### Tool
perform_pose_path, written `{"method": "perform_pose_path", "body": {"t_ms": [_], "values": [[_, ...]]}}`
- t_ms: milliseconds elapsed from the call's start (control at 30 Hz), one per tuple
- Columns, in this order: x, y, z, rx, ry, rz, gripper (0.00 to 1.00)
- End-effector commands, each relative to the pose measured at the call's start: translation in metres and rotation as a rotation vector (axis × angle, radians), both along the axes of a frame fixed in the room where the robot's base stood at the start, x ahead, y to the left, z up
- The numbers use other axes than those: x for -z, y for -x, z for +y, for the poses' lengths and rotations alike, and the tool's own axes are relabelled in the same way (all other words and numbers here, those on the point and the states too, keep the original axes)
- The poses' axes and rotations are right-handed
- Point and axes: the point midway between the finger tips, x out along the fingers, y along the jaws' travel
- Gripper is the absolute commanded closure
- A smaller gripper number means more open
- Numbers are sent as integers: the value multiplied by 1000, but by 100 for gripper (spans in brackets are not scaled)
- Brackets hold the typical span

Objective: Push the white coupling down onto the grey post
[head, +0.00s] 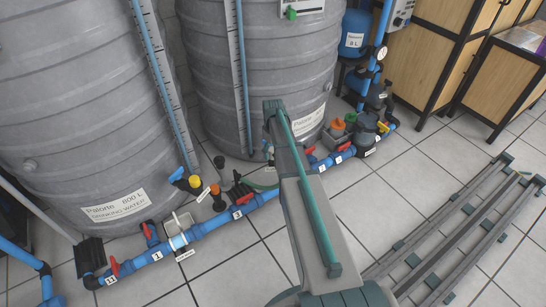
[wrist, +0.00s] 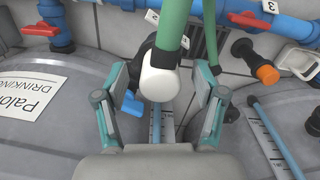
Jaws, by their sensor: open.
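In the wrist view, my gripper (wrist: 160,112) is open, with one finger at each side of the picture's middle. The white coupling (wrist: 157,82) is a rounded white piece on the end of a thick green hose (wrist: 173,28). It lies between and slightly beyond the fingers, with a gap on both sides. A dark grey fitting (wrist: 138,62) shows partly behind the coupling. I cannot tell whether it is the grey post, or whether it touches the coupling. In the head view, my arm covers the gripper and the coupling.
A blue pipe line (head: 215,222) with red valve handles runs along the floor before two large grey tanks (head: 262,70). An orange-and-black fitting (wrist: 262,70) and a black knob (wrist: 235,108) stand near the right finger.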

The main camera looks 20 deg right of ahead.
Motion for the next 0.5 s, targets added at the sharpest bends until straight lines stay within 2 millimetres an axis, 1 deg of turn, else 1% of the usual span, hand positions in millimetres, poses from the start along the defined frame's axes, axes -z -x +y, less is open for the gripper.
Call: {"method": "perform_pose_path", "body": {"t_ms": [33,67,400,467,500], "values": [[6,0,0,0,0,0,30],[7,0,0,0,0,0,30],[7,0,0,0,1,-1,30],[7,0,0,0,1,-1,38],[7,0,0,0,1,-1,45]]}}
